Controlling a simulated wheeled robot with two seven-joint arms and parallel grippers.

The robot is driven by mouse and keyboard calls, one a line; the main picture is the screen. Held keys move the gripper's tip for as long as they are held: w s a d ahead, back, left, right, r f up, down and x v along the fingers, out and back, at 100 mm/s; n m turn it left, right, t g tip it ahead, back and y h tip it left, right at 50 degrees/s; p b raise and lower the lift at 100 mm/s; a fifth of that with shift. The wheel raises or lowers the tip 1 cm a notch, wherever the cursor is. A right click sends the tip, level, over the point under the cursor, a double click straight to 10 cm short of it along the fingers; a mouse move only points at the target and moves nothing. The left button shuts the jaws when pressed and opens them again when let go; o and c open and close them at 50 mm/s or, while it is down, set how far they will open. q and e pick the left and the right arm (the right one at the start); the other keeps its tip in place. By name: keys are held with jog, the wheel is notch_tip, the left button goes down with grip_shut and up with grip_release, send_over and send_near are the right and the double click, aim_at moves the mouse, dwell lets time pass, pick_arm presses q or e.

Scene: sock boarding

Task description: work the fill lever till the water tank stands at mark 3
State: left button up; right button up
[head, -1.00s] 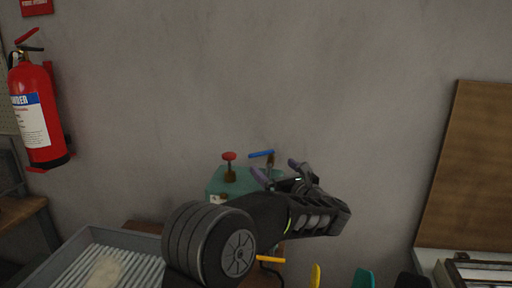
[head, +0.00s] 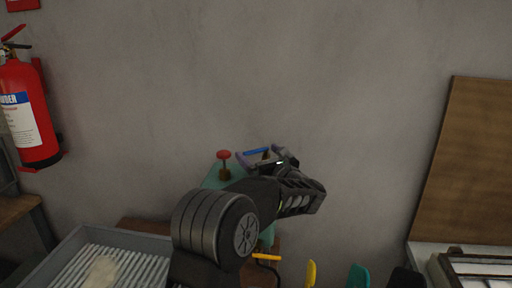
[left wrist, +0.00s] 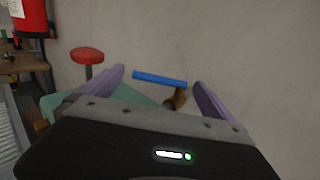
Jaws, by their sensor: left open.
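A blue-handled lever (head: 257,151) on a brass-coloured stem stands at the top of a green box-like body (head: 213,179), which may be the water tank. In the left wrist view the blue handle (left wrist: 160,80) shows between the fingers. My left gripper (head: 262,159) is open, its two purple fingers on either side of the lever; I cannot tell whether they touch it. My arm hides much of the green body. No level marks can be read. My right gripper is not in view.
An orange-yellow handle (head: 266,257) sits low beside my arm. A grey ribbed tray (head: 67,247) is at lower left. Yellow (head: 311,272), teal (head: 359,277) and black pieces stand along the bottom edge. A red extinguisher (head: 27,115) hangs at left; a brown board (head: 468,165) leans at right.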

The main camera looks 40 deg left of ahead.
aim_at(255, 152)
pick_arm(q)
jog(key=shift+p+x, duration=0.3)
jog(key=shift+x, duration=0.95)
jog(key=shift+d, duration=0.1)
jog(key=c, duration=1.9)
jog(key=shift+f+b, duration=0.2)
jog(key=shift+b, duration=0.5)
jog(key=m+t+h+b, duration=0.1)
jog(key=t+b, duration=0.1)
jog(key=b, duration=0.2)
jog(key=a+m+t+h+b, duration=0.1)
jog(key=m+t+h+b, duration=0.1)
jog(key=b, duration=0.3)
jog(key=m+t+h+b, duration=0.1)
jog(key=t+b, duration=0.1)
jog(key=b, duration=0.2)
jog(key=shift+w+a+f+m+h+b, duration=0.15)
jog(key=shift+w+m+h+b, duration=0.15)
jog(key=shift+w+m, duration=0.1)
jog(key=shift+w+r+m+t+h+b, duration=0.15)
jog(key=shift+r+m+t+h+b, duration=0.15)
jog(key=shift+m+t+h+b, duration=0.35)
jog(key=o, duration=1.9)
